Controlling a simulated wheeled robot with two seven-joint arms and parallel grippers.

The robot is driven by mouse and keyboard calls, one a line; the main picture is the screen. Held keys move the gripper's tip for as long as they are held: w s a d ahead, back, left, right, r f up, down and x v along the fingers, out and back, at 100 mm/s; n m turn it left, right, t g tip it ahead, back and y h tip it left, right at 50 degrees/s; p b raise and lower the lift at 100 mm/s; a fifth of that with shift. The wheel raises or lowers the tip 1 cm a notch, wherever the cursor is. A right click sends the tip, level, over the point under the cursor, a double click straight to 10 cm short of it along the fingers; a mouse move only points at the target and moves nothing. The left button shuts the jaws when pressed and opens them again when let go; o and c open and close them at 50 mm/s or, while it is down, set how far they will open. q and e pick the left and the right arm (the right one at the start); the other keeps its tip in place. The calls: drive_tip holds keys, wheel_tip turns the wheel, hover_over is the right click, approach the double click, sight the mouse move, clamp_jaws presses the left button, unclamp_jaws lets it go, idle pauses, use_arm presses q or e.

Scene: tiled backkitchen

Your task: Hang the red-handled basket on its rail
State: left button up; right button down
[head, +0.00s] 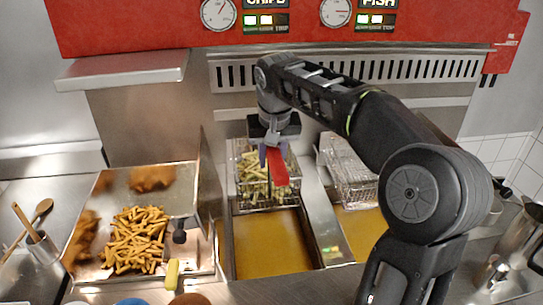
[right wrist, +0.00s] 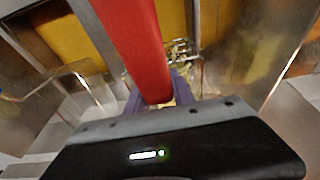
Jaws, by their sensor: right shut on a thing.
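The red-handled basket (head: 250,187) is a wire basket with pale fries in it. It is at the back of the left oil vat (head: 268,245), near the steel back wall. Its red handle (head: 278,166) points toward me and also shows in the right wrist view (right wrist: 135,45). My right gripper (head: 273,150) is shut on this handle from above; its fingers sit either side of it in the right wrist view (right wrist: 158,92). I cannot tell whether the basket touches the rail, which is hidden or unclear behind the gripper. My left gripper is out of view.
A second wire basket (head: 350,172) stands above the right vat (head: 362,228), partly behind my right arm. A vented panel (head: 430,68) and the red control panel (head: 150,22) are behind.

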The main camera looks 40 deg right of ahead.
drive_tip(key=shift+f+b, duration=0.45)
drive_tip(key=shift+f, duration=0.25)
drive_tip(key=shift+f+b, duration=0.55)
drive_tip(key=shift+f, duration=0.15)
drive_tip(key=c, duration=1)
unclamp_jaws()
drive_tip(key=shift+f, duration=0.15)
